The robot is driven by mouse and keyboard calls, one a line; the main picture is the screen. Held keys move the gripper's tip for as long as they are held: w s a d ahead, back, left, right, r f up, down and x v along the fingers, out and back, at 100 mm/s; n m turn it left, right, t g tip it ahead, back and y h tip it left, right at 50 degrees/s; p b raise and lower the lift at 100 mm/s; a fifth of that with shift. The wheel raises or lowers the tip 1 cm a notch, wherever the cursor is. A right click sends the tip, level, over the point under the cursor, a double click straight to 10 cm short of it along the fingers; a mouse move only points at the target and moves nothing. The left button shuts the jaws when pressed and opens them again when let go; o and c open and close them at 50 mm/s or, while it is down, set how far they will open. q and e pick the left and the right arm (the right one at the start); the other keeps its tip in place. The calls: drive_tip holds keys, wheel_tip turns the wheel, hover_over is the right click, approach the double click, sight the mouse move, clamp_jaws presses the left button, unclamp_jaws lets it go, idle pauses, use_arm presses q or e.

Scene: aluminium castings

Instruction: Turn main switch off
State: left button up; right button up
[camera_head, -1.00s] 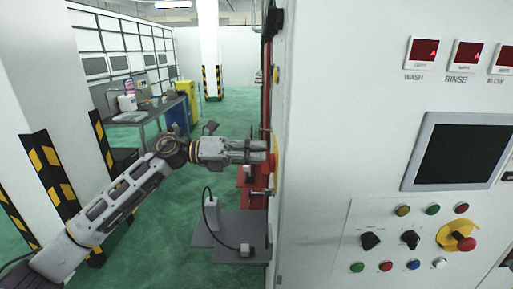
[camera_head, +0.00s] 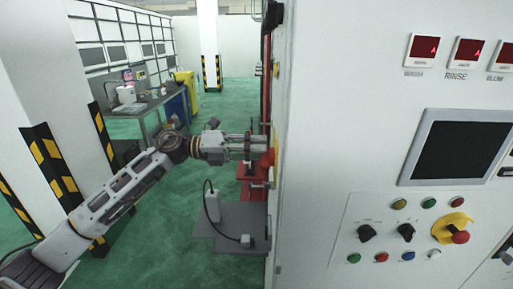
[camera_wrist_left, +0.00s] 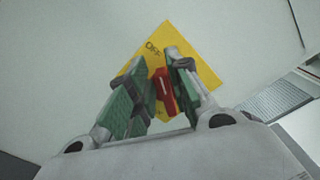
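The main switch has a red handle (camera_wrist_left: 163,88) with a pale line on a yellow plate (camera_wrist_left: 205,72), seen in the left wrist view. The word OFF shows on the plate's upper left part. The plate looks tilted in that view. My left gripper (camera_wrist_left: 158,75) has its green-padded fingers closed in on both sides of the handle, which fills the gap between them. In the head view, my left gripper (camera_head: 262,148) reaches the side of the white cabinet, where the yellow plate (camera_head: 276,148) shows edge-on. My right gripper is not in view.
The white cabinet (camera_head: 330,110) fills the right side, with a screen (camera_head: 461,150), buttons, knobs and a red-on-yellow emergency button (camera_head: 459,237) on its front. A grey plate (camera_head: 228,235) with a small cabled device lies low beside it. A workbench (camera_head: 150,105) and striped pillar guards stand left.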

use_arm(q)
drive_tip(key=shift+o, duration=0.7)
drive_tip(key=shift+a, duration=0.15)
drive_tip(key=a, duration=1.1)
drive_tip(key=shift+a, duration=0.35)
